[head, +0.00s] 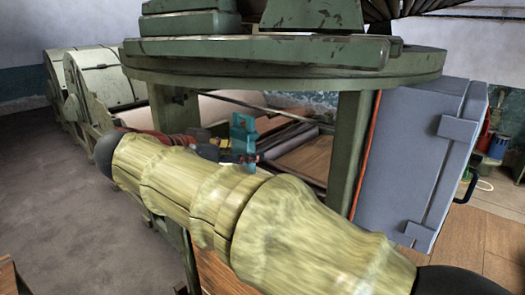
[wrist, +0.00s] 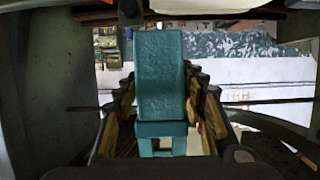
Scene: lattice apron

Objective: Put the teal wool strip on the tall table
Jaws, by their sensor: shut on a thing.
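The teal wool strip (wrist: 160,75) stands upright between the two fingers of my gripper (wrist: 162,100) in the wrist view. The gripper is shut on it. In the head view the teal strip (head: 242,132) shows small beyond my arm, with my gripper (head: 238,154) at its lower part. My arm's yellowish sleeve hides some of what lies below. A green round-topped stand on legs (head: 165,75) rises at the top of the head view, with the strip seen below its top. I cannot tell whether this is the tall table.
Green machine parts (head: 310,15) sit on the round top. A grey-blue cabinet (head: 405,160) stands at the right, close to a green leg (head: 348,150). Pale machines (head: 100,85) stand at the back left. Grey floor (head: 50,190) is clear at the left.

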